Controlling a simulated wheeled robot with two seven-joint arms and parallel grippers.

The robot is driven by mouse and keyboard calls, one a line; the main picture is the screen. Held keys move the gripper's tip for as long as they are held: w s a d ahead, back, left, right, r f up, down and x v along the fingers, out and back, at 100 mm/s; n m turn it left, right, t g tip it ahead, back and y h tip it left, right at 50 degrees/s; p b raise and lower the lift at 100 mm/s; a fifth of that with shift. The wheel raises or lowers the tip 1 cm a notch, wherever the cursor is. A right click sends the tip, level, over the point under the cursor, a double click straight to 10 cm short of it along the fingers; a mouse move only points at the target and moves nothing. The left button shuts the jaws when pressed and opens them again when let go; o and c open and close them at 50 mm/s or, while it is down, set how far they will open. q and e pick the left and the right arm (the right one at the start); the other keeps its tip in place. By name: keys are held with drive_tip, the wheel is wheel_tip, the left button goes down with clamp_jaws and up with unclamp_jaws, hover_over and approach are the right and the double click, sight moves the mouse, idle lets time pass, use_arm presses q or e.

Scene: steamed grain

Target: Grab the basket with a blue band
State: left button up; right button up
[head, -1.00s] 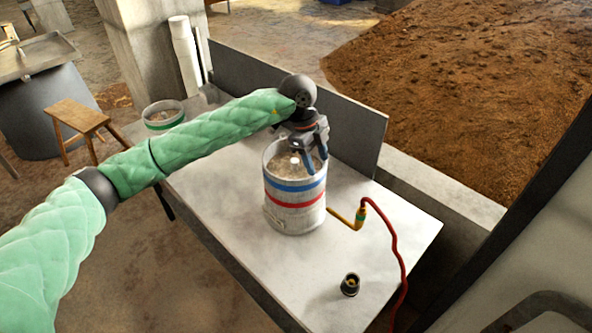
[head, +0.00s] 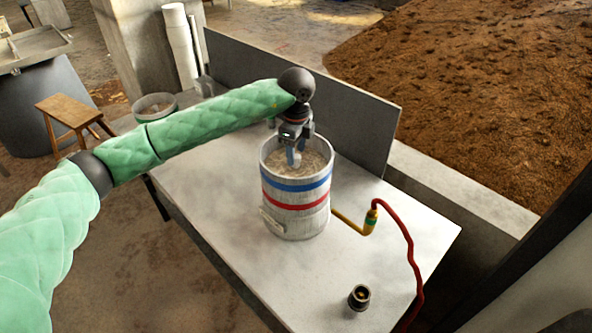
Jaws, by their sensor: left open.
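The basket with a blue band (head: 296,207) stands upright on the light grey table. It is a pale cylinder with a blue band above a red band, filled with grain. My left gripper (head: 294,158) is over the far side of the basket's opening, pointing down. Its jaws are open, and its tips are near or in the top of the basket; I cannot tell whether they touch the grain or the rim. My right gripper is not in view.
A second basket with a green band (head: 157,108) stands at the table's far left, partly behind my arm. A small black cup (head: 359,297) stands near the front. An upright panel (head: 300,85) edges the back.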

sight(296, 156)
use_arm(q)
drive_tip(key=shift+w+f, duration=0.15)
drive_tip(key=shift+f, duration=1.2)
drive_tip(key=shift+w+f, duration=0.1)
drive_tip(key=shift+f, duration=1.25)
drive_tip(key=shift+r, duration=0.1)
clamp_jaws()
